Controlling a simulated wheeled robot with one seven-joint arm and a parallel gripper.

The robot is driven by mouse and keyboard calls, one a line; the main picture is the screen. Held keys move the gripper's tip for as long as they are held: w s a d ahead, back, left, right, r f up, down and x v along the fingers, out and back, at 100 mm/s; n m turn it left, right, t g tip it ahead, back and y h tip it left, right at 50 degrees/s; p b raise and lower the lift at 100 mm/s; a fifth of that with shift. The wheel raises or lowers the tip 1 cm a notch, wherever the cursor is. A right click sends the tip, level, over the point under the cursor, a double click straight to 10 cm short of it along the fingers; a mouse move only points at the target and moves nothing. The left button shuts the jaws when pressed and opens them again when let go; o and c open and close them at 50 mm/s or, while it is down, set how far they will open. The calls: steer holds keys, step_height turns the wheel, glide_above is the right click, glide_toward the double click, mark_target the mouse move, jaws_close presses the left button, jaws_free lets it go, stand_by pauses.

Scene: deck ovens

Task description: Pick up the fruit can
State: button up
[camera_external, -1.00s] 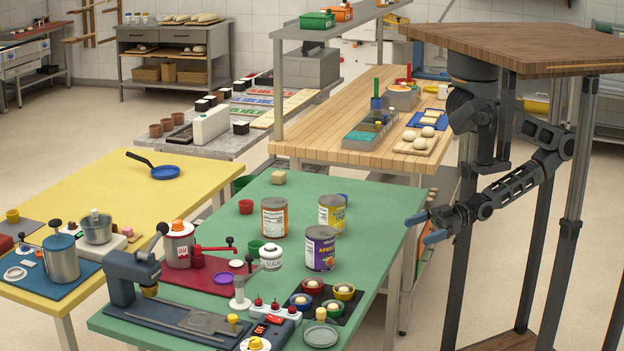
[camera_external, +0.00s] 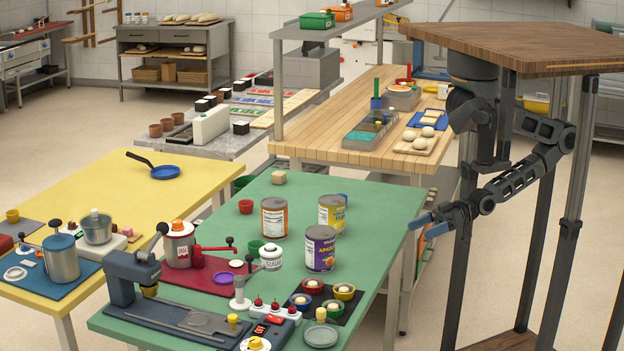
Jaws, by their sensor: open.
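Three large tins stand upright on the green table. One has a purple label with a fruit picture and lettering that looks like a fruit name (camera_external: 320,250). A tin with a yellow label (camera_external: 332,212) stands behind it, and a tin with an orange and white label (camera_external: 274,217) stands to its left. Which one is the fruit can is not certain; the purple one looks most like it. My gripper (camera_external: 424,227) is open and empty, with blue fingertips pointing left. In the picture it is at the table's right edge, to the right of the tins and apart from them.
A dark tray with small coloured bowls (camera_external: 344,291) lies in front. A jam pot (camera_external: 179,245) and a dark press (camera_external: 133,277) are further left. The table's right strip (camera_external: 380,225) is clear.

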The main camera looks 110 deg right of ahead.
steer(key=w+d+r+m+h+p, duration=0.1)
steer(key=w+d+m+h+p, duration=0.2)
steer(key=m, duration=0.8)
steer(key=w+d+r+m+h, duration=0.2)
steer(key=w+d+m+h, duration=0.25)
steer(key=m, duration=0.55)
steer(key=m+g+h+p, duration=0.2)
steer(key=m+g+h, duration=0.35)
steer(key=m, duration=1.75)
glide_above(344, 220)
steer(key=v, duration=0.3)
step_height(344, 220, down, 2)
steer(key=shift+t+h, duration=0.35)
steer(key=shift+h, duration=0.05)
steer(key=f+b, duration=0.2)
steer(key=f, duration=0.1)
steer(key=f+b, duration=0.2)
steer(key=f, duration=0.2)
steer(key=shift+a+f, duration=0.25)
steer(key=shift+p+x, duration=0.35)
steer(key=shift+x, duration=0.55)
steer(key=p+x, duration=0.1)
steer(key=x, duration=0.4)
steer(key=shift+r+p, duration=0.1)
steer(key=shift+p, duration=0.2)
steer(key=shift+w+d, duration=0.2)
steer(key=shift+d, duration=0.15)
